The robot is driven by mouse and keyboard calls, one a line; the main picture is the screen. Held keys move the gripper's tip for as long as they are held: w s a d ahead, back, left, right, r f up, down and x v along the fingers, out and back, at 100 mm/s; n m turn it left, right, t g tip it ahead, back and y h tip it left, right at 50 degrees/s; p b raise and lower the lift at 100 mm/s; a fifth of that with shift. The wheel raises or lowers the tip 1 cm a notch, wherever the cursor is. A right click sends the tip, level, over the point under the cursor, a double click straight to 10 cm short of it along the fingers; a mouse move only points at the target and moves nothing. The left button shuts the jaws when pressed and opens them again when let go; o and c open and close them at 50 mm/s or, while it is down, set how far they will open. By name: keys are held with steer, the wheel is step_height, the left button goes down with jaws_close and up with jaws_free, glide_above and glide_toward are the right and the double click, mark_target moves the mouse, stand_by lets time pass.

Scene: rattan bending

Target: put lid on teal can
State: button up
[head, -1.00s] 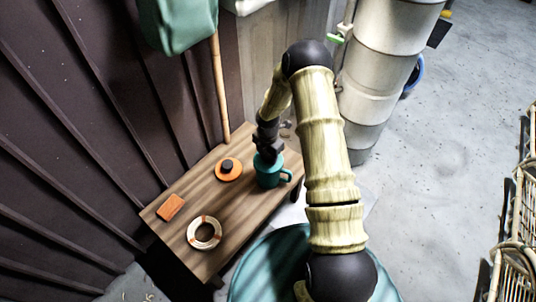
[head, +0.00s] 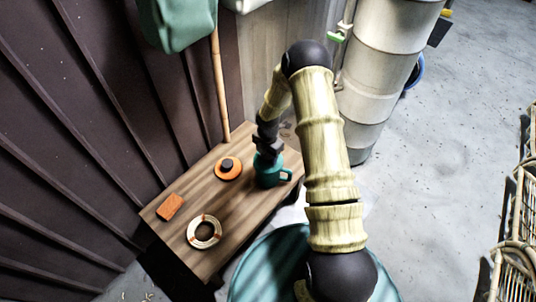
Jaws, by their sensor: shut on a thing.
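The teal can (head: 270,178) stands upright near the right edge of the wooden bench, its handle pointing right. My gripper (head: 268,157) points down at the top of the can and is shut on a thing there. The gripper covers that thing and the can's opening, so I cannot make out its shape or whether it touches the rim. A round orange disc with a dark knob (head: 228,167), which looks like a lid, lies flat on the bench left of the can, apart from my gripper.
An orange block (head: 170,207) and a pale ring-shaped coil (head: 204,232) lie on the bench (head: 232,208). A bamboo pole (head: 219,90) stands behind it by the dark wall. A pale column (head: 377,70) stands at the back right.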

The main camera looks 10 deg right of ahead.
steer(key=shift+f, duration=0.4)
stand_by(0.3)
steer(key=o, duration=1.1)
steer(key=shift+c, duration=0.2)
steer(key=shift+o, duration=0.4)
steer(key=o, duration=0.5)
steer(key=shift+r, duration=0.15)
steer(key=shift+r+p, duration=3.25)
steer(key=shift+r, duration=0.65)
